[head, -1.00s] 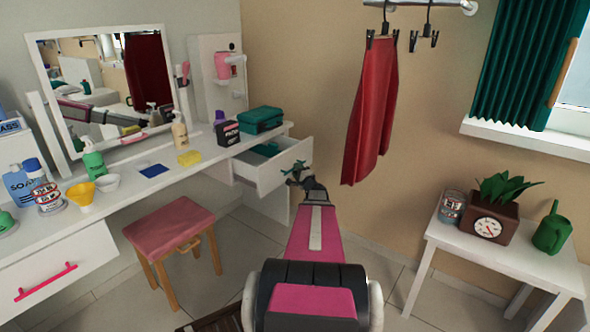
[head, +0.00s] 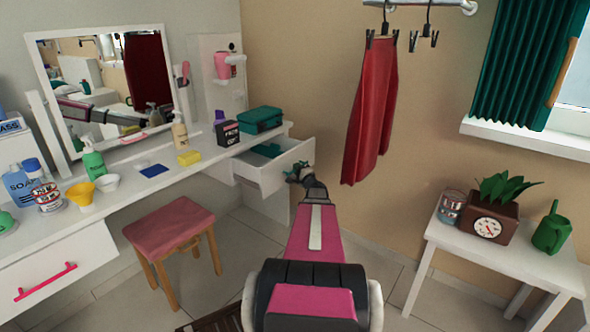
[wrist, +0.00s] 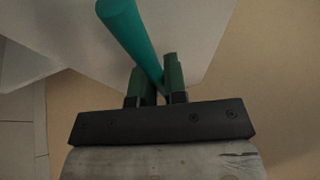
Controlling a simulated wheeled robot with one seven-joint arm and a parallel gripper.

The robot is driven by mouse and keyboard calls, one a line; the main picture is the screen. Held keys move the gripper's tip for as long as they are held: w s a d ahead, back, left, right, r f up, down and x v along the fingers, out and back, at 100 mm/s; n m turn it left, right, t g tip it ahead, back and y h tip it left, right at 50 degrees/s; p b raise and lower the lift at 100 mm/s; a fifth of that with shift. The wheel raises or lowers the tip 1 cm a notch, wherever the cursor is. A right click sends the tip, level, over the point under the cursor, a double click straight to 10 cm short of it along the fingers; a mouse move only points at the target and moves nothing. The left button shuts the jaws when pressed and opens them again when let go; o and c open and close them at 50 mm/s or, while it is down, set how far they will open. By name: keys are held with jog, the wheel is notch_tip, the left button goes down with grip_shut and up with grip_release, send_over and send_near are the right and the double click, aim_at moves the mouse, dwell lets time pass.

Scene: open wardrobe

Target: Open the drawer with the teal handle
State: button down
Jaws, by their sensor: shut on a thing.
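The white drawer (head: 286,166) at the right end of the dressing table is pulled out, and a teal item shows inside it. Its teal handle (head: 307,164) is mostly hidden by my gripper (head: 298,175) in the head view. In the wrist view the teal handle (wrist: 136,38) runs as a round bar down between the two green fingers. My gripper (wrist: 159,82) is shut on the handle near its end. The drawer front shows as a pale panel behind it.
A pink stool (head: 170,232) stands below the table. Another drawer with a pink handle (head: 46,282) is at the lower left. A teal box (head: 260,120) sits above the open drawer. A white side table (head: 465,251) stands at the right, with open floor between.

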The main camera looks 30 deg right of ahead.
jog(key=s+d, duration=0.4)
jog(key=s, duration=0.6)
jog(key=shift+d, duration=0.1)
jog(key=c, duration=1.2)
grip_release()
jog(key=shift+o, duration=0.2)
jog(key=s+f, duration=0.2)
jog(key=s, duration=0.8)
jog(key=shift+s, duration=0.35)
